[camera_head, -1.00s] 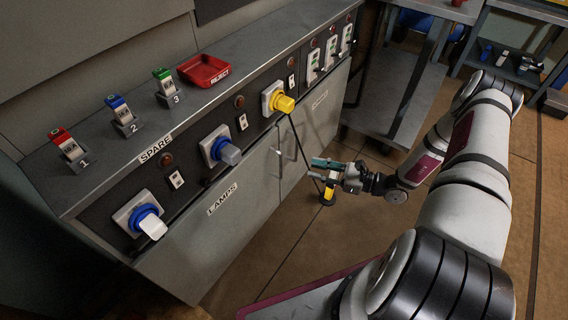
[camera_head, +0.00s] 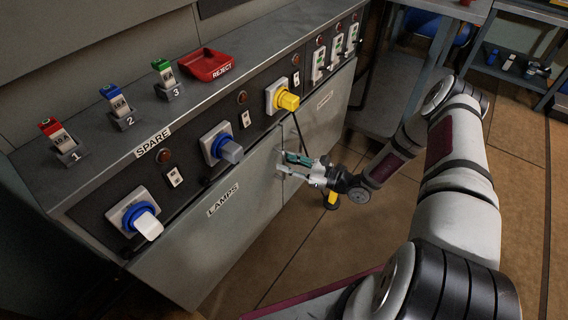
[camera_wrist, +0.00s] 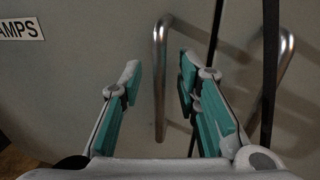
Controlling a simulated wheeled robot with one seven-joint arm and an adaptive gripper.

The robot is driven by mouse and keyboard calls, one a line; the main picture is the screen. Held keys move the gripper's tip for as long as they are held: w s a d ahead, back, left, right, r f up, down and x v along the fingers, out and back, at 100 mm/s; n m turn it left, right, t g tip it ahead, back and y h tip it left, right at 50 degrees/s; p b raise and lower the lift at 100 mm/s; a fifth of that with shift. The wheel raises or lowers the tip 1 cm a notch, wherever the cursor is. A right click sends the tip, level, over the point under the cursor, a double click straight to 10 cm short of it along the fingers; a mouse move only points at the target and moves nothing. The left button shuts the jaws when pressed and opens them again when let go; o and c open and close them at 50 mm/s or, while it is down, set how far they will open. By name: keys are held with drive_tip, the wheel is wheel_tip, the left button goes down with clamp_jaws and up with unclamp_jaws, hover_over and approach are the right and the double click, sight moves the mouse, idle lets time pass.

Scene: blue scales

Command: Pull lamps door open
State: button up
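The grey lamps door (camera_head: 232,232) is shut, under the control panel, with a "LAMPS" label (camera_head: 223,200). The label also shows at the left edge of the wrist view (camera_wrist: 20,29). The door's metal bar handle (camera_wrist: 160,80) stands upright near the seam between the two doors. My gripper (camera_head: 290,160) is at the cabinet front by this handle. In the wrist view my gripper (camera_wrist: 160,74) is open, and the handle shows between its two green-padded fingers. I see clear space on both sides of the bar. I cannot tell how deep it sits between the fingers.
A second bar handle (camera_wrist: 278,80) belongs to the neighbouring door, right of the seam. The brown floor before the lamps door is open.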

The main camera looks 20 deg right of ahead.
drive_tip(key=shift+w+a, duration=0.5)
drive_tip(key=shift+a, duration=0.05)
clamp_jaws()
drive_tip(key=shift+s, duration=0.1)
